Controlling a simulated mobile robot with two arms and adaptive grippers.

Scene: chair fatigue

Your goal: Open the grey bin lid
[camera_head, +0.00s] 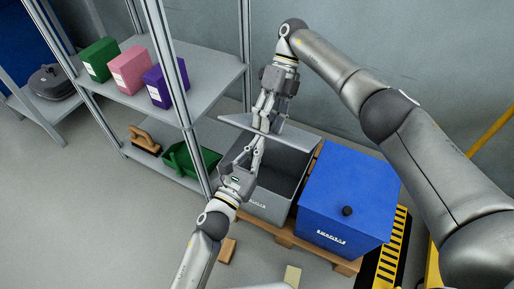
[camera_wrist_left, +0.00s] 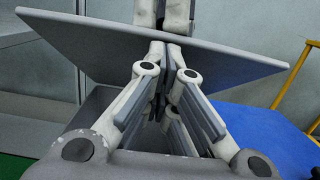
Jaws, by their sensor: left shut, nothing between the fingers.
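The grey bin (camera_head: 270,203) stands on a wooden pallet, and its interior shows from above. Its grey lid (camera_head: 298,135) is raised and tilted over the back of the bin; it crosses the left wrist view as a slanted plate (camera_wrist_left: 215,45). My left gripper (camera_head: 258,143) reaches over the bin from the front, shut and empty, with its fingertips at the lid. The fingertips (camera_wrist_left: 160,50) overlap the lid in the wrist view; contact is unclear. My right gripper (camera_head: 267,120) comes from above, its fingers at the lid; whether they clamp it is unclear.
A blue lidded bin (camera_head: 345,195) with a black knob stands right beside the grey bin. A metal shelf (camera_head: 215,72) on the left holds green, pink and purple boxes, with a green crate (camera_head: 188,160) and a brush (camera_head: 145,140) below. Small blocks lie on the floor in front.

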